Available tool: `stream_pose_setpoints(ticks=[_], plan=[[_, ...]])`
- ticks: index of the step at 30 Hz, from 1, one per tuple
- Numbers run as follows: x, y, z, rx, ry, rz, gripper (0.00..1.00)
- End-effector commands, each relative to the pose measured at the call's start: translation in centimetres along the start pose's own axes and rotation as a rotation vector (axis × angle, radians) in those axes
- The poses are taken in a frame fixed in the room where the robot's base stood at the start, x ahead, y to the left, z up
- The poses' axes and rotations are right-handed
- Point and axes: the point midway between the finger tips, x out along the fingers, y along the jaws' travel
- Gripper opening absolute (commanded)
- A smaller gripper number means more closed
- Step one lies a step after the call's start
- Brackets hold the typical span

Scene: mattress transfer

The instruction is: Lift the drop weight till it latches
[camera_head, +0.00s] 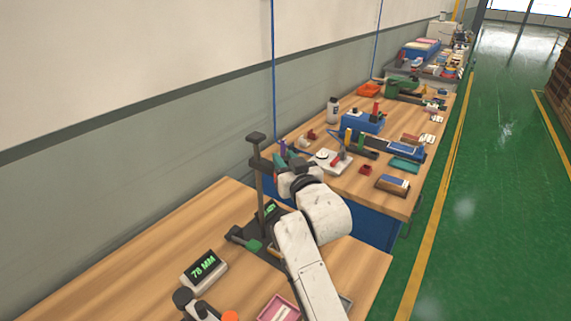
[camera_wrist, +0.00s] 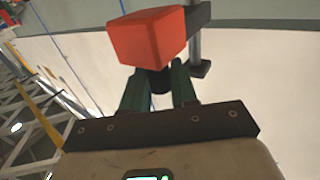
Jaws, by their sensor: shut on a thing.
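The drop weight is a red-orange block (camera_wrist: 150,38) in the wrist view, with a dark knob below it between my fingers. My gripper (camera_wrist: 160,88) is shut on it by that knob. In the head view my gripper (camera_head: 282,162) is beside the upper part of the upright post (camera_head: 259,185), just below its dark top cap (camera_head: 256,137). The weight is mostly hidden there by my gripper and arm. The post also shows behind the block in the wrist view (camera_wrist: 195,42). Whether the latch is engaged cannot be seen. The stand's dark base (camera_head: 240,237) rests on the wooden bench.
A display reading 78 MM (camera_head: 203,270) stands left of the stand. A pink tray (camera_head: 279,308) and a dark knobbed item (camera_head: 185,299) sit at the near edge. A further bench (camera_head: 395,205) with several items lies beyond, along the wall.

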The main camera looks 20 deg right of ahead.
Motion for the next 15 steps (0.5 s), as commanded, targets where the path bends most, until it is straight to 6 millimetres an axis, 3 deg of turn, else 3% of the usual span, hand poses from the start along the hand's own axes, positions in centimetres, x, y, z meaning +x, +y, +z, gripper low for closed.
stream_pose_setpoints(ticks=[1, 11, 12, 15], plan=[[0.01, -0.02, -1.23, -0.001, 0.020, 0.000, 0.00], [0.03, -0.02, -1.72, -0.002, 0.030, 0.000, 0.00], [0.04, -0.02, -1.74, -0.002, 0.030, 0.001, 0.31], [0.04, -0.02, -1.55, -0.002, 0.026, 0.000, 0.41]])
